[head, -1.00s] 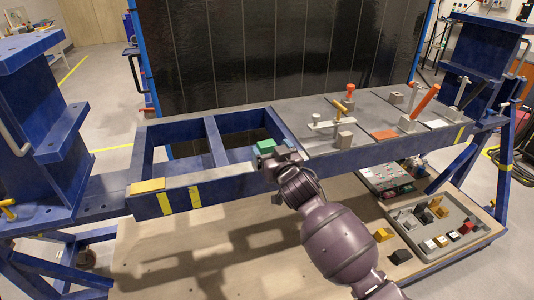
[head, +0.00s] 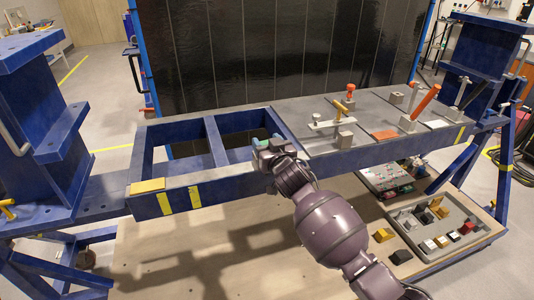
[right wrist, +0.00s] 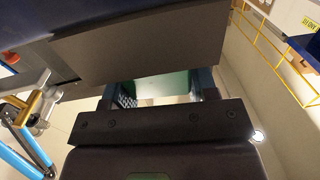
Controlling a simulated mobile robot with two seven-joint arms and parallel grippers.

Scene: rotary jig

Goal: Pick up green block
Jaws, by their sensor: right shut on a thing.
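The green block (right wrist: 165,84) shows between the two fingers of my right gripper in the right wrist view, partly hidden behind the gripper's dark body. My right gripper (head: 267,143) is shut on it, close to the front rail of the blue jig frame (head: 235,184) in the head view. Only teal bits show at the gripper's tips there, and the gripper hides most of the block. I cannot tell whether the block touches the rail. My left gripper is not in view.
The grey fixture plate (head: 315,108) right of the gripper carries clamps, blocks and an orange-handled lever (head: 425,101). The frame's left bays are open. A tray (head: 433,263) of small blocks lies below on the wooden base. A dark panel (head: 270,50) stands behind.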

